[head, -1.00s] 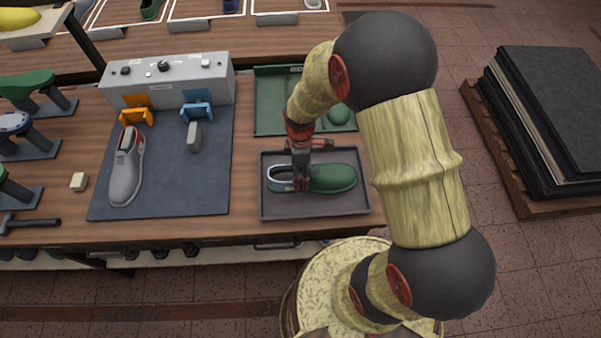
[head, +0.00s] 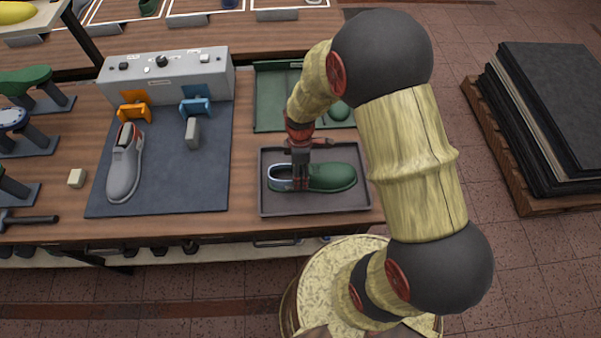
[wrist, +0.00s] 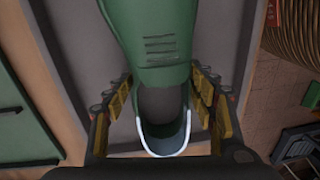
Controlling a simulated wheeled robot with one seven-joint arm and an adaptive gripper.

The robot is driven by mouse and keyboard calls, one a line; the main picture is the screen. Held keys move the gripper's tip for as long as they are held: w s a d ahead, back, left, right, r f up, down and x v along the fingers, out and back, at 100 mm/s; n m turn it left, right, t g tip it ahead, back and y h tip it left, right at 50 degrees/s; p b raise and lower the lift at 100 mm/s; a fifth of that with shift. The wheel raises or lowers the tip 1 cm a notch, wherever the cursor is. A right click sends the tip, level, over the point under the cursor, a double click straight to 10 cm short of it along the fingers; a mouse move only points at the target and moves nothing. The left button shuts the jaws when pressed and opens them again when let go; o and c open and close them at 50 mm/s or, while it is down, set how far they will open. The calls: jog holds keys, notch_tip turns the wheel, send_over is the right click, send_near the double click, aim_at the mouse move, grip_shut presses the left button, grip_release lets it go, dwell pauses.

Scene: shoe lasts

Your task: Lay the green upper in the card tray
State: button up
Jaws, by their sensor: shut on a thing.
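The green upper (head: 330,177) is a shoe shape with a pale blue-white collar edge. It lies level within the outline of the grey card tray (head: 345,204), its toe to the right. I cannot tell whether its sole touches the tray floor. My gripper (head: 302,180) points down and is shut across the heel part of the upper. In the wrist view the upper (wrist: 155,35) runs away from me, its open collar between the yellow-padded fingers (wrist: 165,108). The tray (wrist: 225,60) shows on both sides of it.
A green tray (head: 268,100) with a green piece (head: 340,111) lies behind the card tray. A grey shoe (head: 124,168) lies on a dark mat (head: 185,190) to the left, by a grey control box (head: 165,75). Black sheets (head: 560,100) are stacked at the right.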

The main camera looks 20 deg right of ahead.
jog(key=shift+f, duration=0.1)
jog(key=o, duration=1.2)
jog(key=shift+o, duration=0.4)
notch_tip(320, 180, up, 12)
jog(key=w, duration=0.1)
jog(key=shift+d, duration=0.2)
jog(key=shift+w, duration=0.1)
